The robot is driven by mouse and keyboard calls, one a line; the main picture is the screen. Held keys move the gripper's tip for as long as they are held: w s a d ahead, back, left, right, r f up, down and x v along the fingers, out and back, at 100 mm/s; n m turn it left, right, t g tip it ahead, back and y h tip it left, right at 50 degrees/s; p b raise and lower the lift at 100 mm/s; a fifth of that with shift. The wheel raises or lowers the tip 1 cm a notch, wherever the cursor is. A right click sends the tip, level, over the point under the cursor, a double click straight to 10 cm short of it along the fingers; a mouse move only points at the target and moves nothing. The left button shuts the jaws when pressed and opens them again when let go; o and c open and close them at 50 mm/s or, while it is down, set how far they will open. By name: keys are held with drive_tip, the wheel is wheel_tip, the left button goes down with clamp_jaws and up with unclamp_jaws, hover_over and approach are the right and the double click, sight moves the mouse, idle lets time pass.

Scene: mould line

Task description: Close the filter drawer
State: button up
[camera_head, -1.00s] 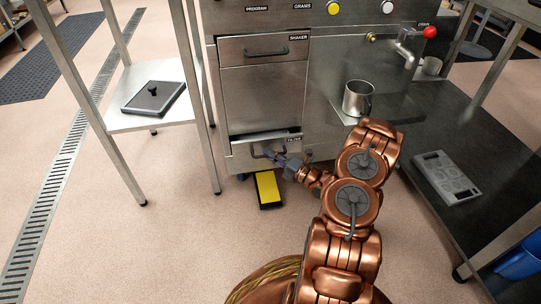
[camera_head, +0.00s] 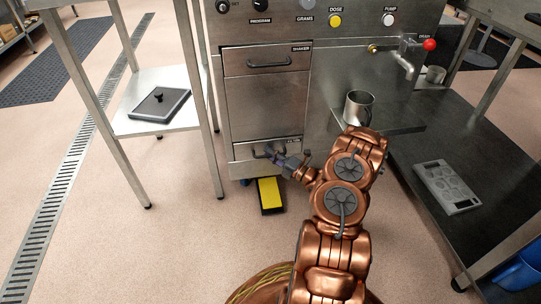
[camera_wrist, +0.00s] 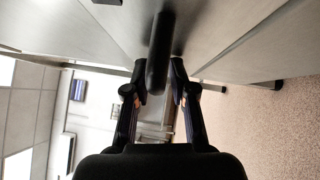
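The filter drawer (camera_head: 243,154) is the lowest drawer in the steel machine, under a small label. Its front looks nearly flush with the machine, with a thin dark line above it; I cannot tell whether it is fully shut. My gripper (camera_head: 275,157) is at the drawer's handle, low on the front. In the wrist view the dark handle bar (camera_wrist: 160,50) lies between the two fingers of my gripper (camera_wrist: 160,85). The fingers stand apart, with a small gap seen beside the bar; contact is unclear.
A yellow-topped pedal (camera_head: 270,195) lies on the floor below the drawer. A steel stand (camera_head: 130,122) with a lidded tray is at left. A metal cup (camera_head: 359,108) stands on a ledge at right. A dark bench (camera_head: 410,155) holds a grey mould (camera_head: 447,187).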

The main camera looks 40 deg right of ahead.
drive_tip(key=shift+o, duration=0.5)
drive_tip(key=shift+s, duration=0.1)
drive_tip(key=v, duration=1.2)
